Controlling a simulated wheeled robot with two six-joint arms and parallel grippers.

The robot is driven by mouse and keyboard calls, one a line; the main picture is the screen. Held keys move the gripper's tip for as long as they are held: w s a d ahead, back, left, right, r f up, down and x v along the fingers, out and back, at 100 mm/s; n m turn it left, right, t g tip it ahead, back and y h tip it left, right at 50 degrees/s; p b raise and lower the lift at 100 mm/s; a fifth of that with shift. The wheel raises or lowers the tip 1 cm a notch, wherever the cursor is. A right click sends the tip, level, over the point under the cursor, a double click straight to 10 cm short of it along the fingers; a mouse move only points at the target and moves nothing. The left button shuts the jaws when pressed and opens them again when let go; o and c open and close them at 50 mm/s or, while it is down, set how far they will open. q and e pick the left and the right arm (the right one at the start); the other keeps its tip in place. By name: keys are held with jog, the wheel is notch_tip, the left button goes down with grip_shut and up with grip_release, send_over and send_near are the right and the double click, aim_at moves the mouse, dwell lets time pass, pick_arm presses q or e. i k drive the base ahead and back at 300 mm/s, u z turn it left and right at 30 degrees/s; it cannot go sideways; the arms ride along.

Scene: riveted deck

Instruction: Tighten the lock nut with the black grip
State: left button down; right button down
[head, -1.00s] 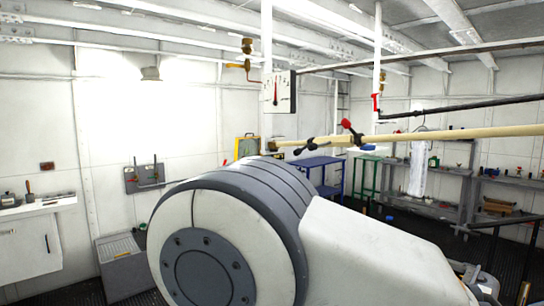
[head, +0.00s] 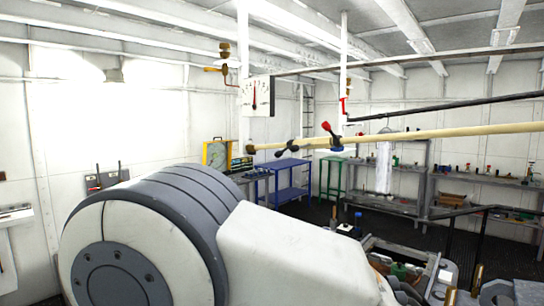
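A cream pipe (head: 430,136) runs across the upper middle. A small fitting with a black grip (head: 283,147) sits on it, left of a fitting with a red-tipped handle (head: 327,130) and a blue part. The black-grip fitting looks like the lock nut, but it is too small to tell how tight it is. My own large white and grey arm link fills the lower left and middle, below the pipe. Neither gripper shows in the head view.
A thin black pipe (head: 450,106) runs above the cream one. A blue stand (head: 291,178), a green stand (head: 331,176) and grey shelves (head: 480,182) stand behind. A dark railing (head: 465,212) is at right.

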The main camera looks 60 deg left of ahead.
aim_at(279, 154)
jog(key=u, duration=1.25)
jog(key=i, duration=0.45)
